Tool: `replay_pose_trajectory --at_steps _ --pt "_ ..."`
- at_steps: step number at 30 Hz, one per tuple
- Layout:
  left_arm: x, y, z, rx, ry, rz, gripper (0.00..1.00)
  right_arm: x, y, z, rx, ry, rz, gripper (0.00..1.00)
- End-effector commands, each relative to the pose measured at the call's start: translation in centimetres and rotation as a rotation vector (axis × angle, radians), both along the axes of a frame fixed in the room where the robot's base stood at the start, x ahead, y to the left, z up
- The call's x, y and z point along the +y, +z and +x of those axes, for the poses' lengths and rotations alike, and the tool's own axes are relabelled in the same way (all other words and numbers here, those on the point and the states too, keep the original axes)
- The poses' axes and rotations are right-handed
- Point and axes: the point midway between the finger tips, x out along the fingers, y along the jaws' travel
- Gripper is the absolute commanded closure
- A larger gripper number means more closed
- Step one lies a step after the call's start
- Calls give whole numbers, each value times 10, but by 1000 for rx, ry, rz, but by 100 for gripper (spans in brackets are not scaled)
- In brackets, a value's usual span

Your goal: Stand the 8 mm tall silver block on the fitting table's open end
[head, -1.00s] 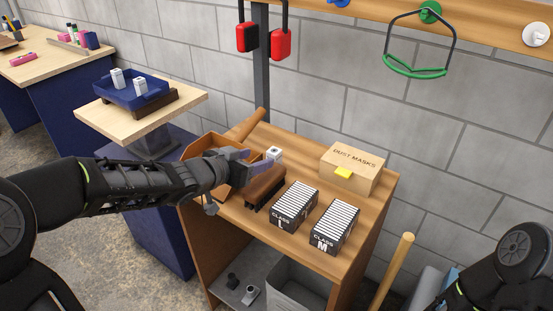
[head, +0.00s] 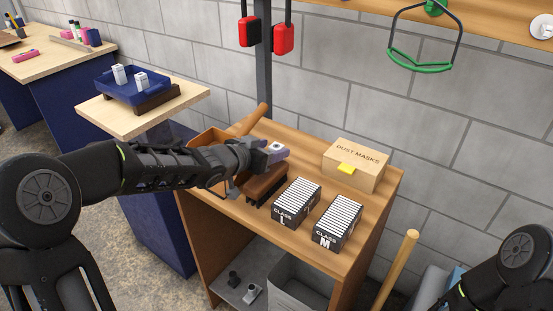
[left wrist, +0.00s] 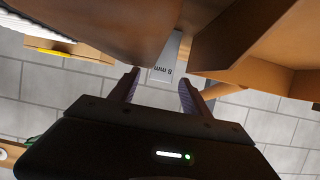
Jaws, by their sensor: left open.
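The silver block (left wrist: 163,62) shows in the left wrist view with "8 mm" on its face, beyond and between my fingertips. In the head view its pale top (head: 277,146) shows at the brown stand on the wooden cabinet; its lower part is hidden. My left gripper (left wrist: 158,80) is open, with a finger towards either side of the block; contact cannot be told. In the head view the left gripper (head: 270,155) reaches in from the left. A small light-wood table (head: 122,124), possibly the fitting table, has bare wood around a blue tray. My right gripper is out of view.
The blue tray (head: 112,88) holds two silver blocks. On the cabinet (head: 310,262) are the brown stand (head: 262,190), an orange-brown bin (head: 205,138), two card boxes (head: 296,203) (head: 338,223) and a dust mask box (head: 355,166). A wall stands behind.

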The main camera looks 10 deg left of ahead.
Motion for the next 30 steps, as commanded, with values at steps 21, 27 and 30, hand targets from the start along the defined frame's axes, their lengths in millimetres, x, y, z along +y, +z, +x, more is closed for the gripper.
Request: replay_pose_trajectory --at_steps 21,27,30 --pt "-4 -5 11 1 0 0 45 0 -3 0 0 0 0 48" --pt "-4 -5 11 1 0 0 59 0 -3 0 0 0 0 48" --pt "-4 -5 11 1 0 0 67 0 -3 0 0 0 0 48"
